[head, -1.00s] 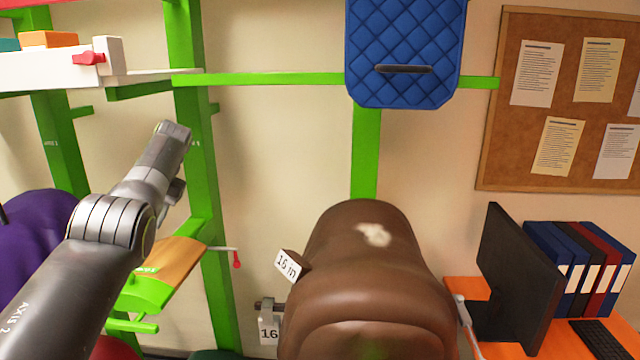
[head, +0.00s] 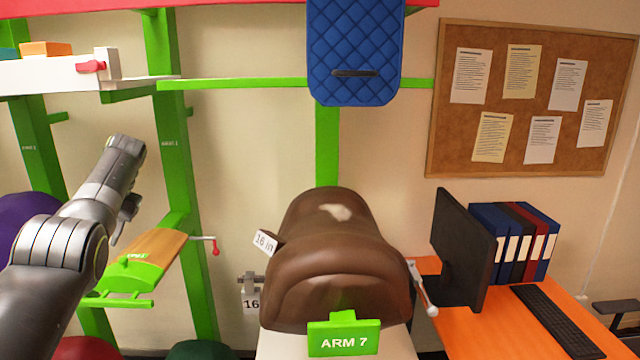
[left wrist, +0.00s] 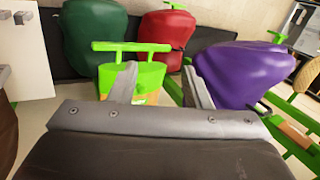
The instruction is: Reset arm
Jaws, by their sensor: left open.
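My left arm reaches in from the left in the head view, and its gripper (head: 126,215) is partly hidden behind the wrist. The left wrist view shows its two fingers (left wrist: 160,88) apart with nothing between them. Beyond them is an empty wooden rack arm with a green end (left wrist: 136,75); the same rack arm (head: 150,258) shows below my left arm in the head view. A brown saddle (head: 335,260) with a "16 in" tag (head: 265,242) sits on the rack arm labelled "ARM 7" (head: 344,337). My right gripper is not in view.
A blue quilted pad (head: 355,45) hangs above the brown saddle. An orange desk (head: 500,325) with a monitor (head: 462,250), binders and a keyboard stands at the right. Purple (left wrist: 245,75), red (left wrist: 166,40) and green (left wrist: 95,32) saddle-like shapes lie beyond the left gripper.

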